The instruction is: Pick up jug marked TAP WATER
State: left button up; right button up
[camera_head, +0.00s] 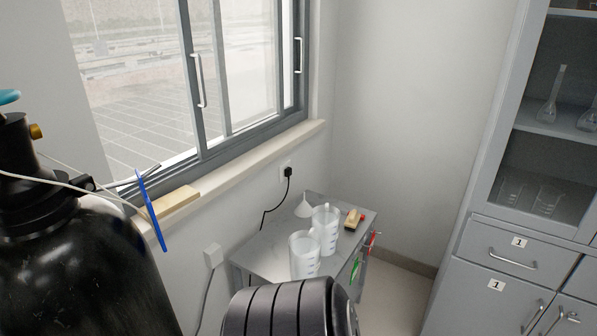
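Two translucent white jugs stand upright on a small grey table (262,243) below the window. The nearer jug (304,254) is at the left, and the farther jug (326,229) is just behind it to the right. No TAP WATER marking can be read on either, so I cannot tell which one bears it. The nearer jug partly overlaps the farther one in the picture. A dark ribbed part at the bottom edge covers the table's near side. Neither of my grippers is in view.
A white funnel (304,208) and a small yellow and dark object (354,219) lie on the table. Red and green handled items hang at its right side. A black gas cylinder (80,270) fills the left. A grey cabinet (490,262) stands right, with open floor (385,300) between.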

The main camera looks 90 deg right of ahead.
aim_at(326, 219)
jog(key=z, duration=2.95)
jog(key=k+l, duration=0.1)
jog(key=l, duration=1.25)
jog(key=i+l, duration=0.15)
jog(key=l, duration=0.25)
jog(key=i+l+u, duration=0.15)
jog(key=l, duration=0.25)
jog(key=i+l, duration=0.15)
jog(key=l, duration=0.3)
jog(key=u, duration=0.05)
